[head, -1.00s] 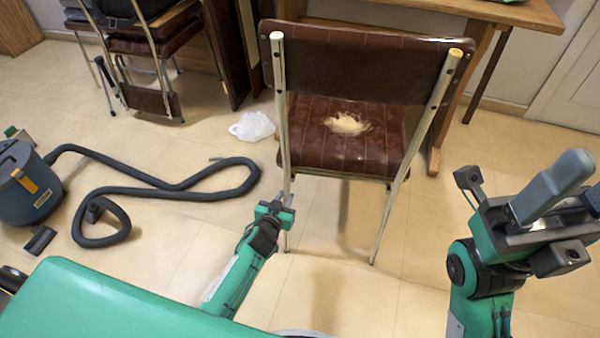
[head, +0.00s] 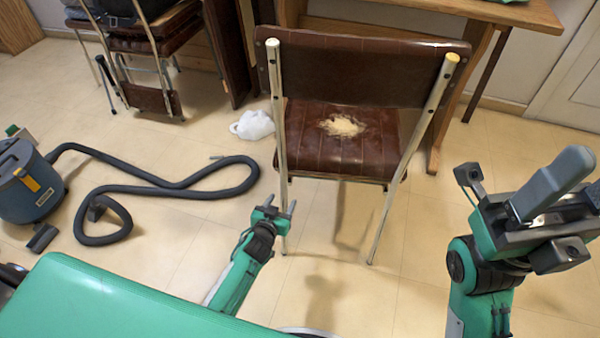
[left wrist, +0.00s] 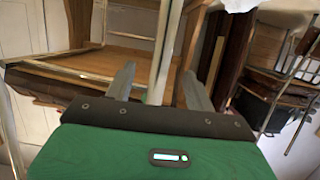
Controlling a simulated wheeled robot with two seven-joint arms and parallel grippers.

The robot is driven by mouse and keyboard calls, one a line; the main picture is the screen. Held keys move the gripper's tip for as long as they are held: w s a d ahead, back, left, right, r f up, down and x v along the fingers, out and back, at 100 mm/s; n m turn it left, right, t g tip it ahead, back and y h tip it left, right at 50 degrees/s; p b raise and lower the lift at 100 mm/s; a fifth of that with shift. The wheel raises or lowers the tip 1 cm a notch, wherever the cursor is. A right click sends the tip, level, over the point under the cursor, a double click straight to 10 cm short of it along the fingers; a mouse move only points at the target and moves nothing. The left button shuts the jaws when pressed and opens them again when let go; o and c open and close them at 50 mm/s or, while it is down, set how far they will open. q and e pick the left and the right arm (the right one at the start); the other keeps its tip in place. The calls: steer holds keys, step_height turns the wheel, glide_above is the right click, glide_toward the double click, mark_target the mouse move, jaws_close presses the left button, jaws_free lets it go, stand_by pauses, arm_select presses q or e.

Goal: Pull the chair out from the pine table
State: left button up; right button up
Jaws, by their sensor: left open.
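The chair (head: 340,150) has a brown padded seat and back, a torn pale patch on the seat, and metal legs. It stands upright with its back toward me, in front of the pine table (head: 490,12). My left gripper (head: 281,204) is open low at the chair's left rear leg. In the left wrist view the metal leg (left wrist: 161,60) shows between the two spread fingers (left wrist: 160,88), with gaps on both sides. My right gripper (head: 555,185) is raised at the right, away from the chair; its jaw opening is unclear.
A blue vacuum cleaner (head: 28,185) with a long black hose (head: 150,190) lies on the floor at left. A crumpled white bag (head: 253,125) is left of the chair. Stacked chairs (head: 150,45) stand at the back left. The floor right of the chair is clear.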

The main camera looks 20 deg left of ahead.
arm_select(q)
steer(key=shift+f+p+v, duration=0.15)
steer(key=shift+p+v, duration=0.2)
steer(key=shift+v, duration=0.5)
steer(key=shift+f+p+v, duration=0.15)
steer(key=shift+p+v, duration=0.15)
steer(key=shift+v, duration=0.55)
steer(key=s+p, duration=0.2)
steer(key=s, duration=0.4)
steer(key=shift+s, duration=0.3)
steer(key=shift+a, duration=0.1)
